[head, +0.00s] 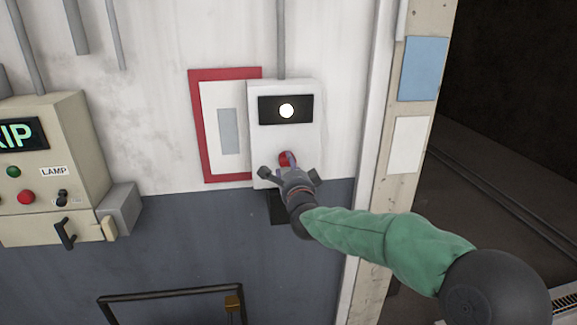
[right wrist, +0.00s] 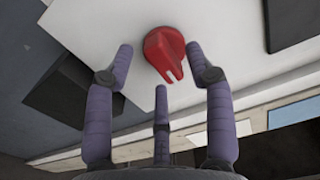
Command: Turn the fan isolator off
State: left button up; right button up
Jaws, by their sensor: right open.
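The fan isolator appears to be the pale box (head: 311,142) on the wall, with a black panel and a lit white lamp (head: 287,111) near its top. Its red rotary handle (head: 285,157) shows low on the front. In the right wrist view the red handle (right wrist: 165,54) sits on the white face, its notched end pointing down and slightly right. My right gripper (head: 290,172) is at the handle, partly covering it. In the right wrist view its fingers (right wrist: 163,62) are spread either side of the handle, with no clear grip on it. My left gripper is not in view.
A red-bordered notice (head: 196,125) hangs behind the box's left side. A beige control cabinet (head: 78,140) with a lamp switch and buttons stands at left. A doorpost with blue (head: 424,69) and white (head: 408,145) sheets stands right, beside a dark opening. A black rail (head: 170,292) is below.

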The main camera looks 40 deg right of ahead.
jog(key=shift+w+d, duration=0.35)
jog(key=shift+w, duration=0.3)
grip_shut()
